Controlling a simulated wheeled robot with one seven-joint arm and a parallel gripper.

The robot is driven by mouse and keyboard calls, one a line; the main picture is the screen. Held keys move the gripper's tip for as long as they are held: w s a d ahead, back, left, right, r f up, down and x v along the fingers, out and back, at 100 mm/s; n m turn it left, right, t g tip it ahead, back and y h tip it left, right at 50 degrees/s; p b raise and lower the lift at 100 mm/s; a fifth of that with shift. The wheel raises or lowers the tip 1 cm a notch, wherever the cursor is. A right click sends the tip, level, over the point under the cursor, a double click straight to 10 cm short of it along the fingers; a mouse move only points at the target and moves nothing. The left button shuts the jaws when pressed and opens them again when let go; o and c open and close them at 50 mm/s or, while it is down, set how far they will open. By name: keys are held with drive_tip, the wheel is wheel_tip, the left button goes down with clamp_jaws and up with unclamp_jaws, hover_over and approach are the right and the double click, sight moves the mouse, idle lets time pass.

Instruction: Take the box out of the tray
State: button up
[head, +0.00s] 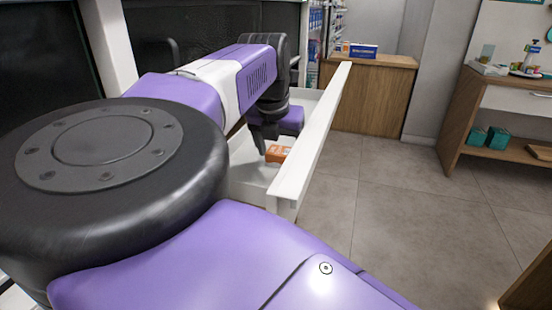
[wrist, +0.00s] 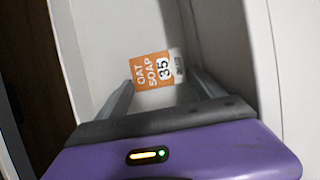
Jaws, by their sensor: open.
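An orange and white box (wrist: 151,71) marked "OAT SOAP 35" lies in the white tray (wrist: 92,60) in the wrist view. In the head view the box (head: 277,153) sits inside the tray (head: 312,142), beside its right wall and partly hidden by my arm. My gripper (wrist: 165,88) is open in the wrist view, with its two fingers apart. In the head view my gripper (head: 262,148) points down into the tray, just left of the box.
A wooden counter (head: 367,98) with a blue sign stands behind. A wooden shelf unit (head: 500,105) with bottles and teal boxes is at right. The tiled floor (head: 400,190) between is clear.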

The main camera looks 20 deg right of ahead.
drive_tip(key=shift+w+f, duration=0.1)
drive_tip(key=shift+f, duration=0.2)
drive_tip(key=shift+r, duration=0.1)
drive_tip(key=shift+d, duration=0.1)
drive_tip(key=c, duration=1)
drive_tip(key=shift+r, duration=0.15)
drive_tip(key=shift+c, duration=0.2)
